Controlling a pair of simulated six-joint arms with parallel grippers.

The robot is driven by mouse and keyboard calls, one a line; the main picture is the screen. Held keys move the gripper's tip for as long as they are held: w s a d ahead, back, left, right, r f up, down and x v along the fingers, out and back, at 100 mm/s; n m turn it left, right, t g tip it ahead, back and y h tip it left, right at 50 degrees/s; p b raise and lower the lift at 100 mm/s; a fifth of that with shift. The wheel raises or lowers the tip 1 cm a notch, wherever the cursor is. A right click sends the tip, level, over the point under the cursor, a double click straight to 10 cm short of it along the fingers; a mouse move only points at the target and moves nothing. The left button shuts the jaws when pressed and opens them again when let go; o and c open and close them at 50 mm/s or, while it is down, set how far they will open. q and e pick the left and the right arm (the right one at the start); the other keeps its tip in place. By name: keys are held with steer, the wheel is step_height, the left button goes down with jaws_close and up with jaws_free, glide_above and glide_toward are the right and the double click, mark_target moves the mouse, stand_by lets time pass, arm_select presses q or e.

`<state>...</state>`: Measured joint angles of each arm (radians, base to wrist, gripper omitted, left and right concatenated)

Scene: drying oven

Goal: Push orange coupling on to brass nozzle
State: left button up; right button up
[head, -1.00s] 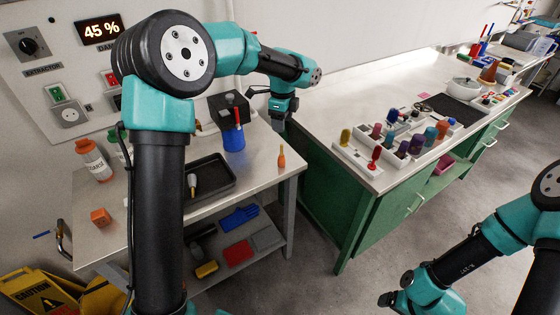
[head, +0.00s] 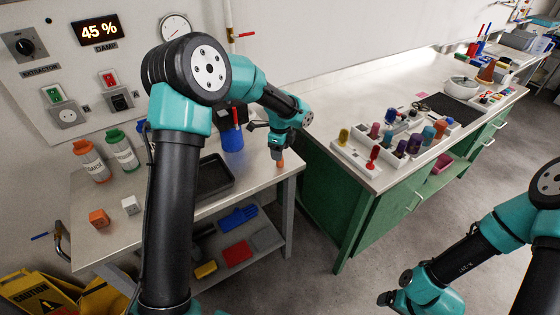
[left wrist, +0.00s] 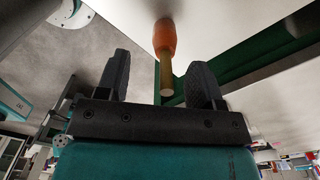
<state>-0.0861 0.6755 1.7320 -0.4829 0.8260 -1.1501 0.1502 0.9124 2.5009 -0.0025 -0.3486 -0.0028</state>
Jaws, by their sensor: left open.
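The orange coupling (head: 281,164) stands upright near the right end of the left-hand table, mostly hidden by my left gripper (head: 278,154) just above it. In the left wrist view the coupling (left wrist: 164,36) has a wide orange part and a narrower olive-yellow stem pointing towards my gripper. My left gripper (left wrist: 160,84) is open, and the stem's end shows between its two fingers without visible contact. My right gripper (head: 390,299) is low at the right, and its jaws are unclear. I cannot single out the brass nozzle with certainty.
A blue container (head: 232,140) and a black tray (head: 213,178) stand left of the coupling. Orange-capped (head: 91,161) and green-capped (head: 122,150) bottles stand farther left. The green bench (head: 345,205) lies across a gap.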

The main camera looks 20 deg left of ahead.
arm_select(q)
steer(key=shift+w+a+f, duration=0.1)
steer(key=shift+w+f, duration=0.05)
steer(key=shift+f, duration=1.2)
steer(key=shift+w+a+f, duration=0.1)
steer(key=shift+f, duration=1.2)
steer(key=c, duration=1)
steer(key=shift+r, duration=0.1)
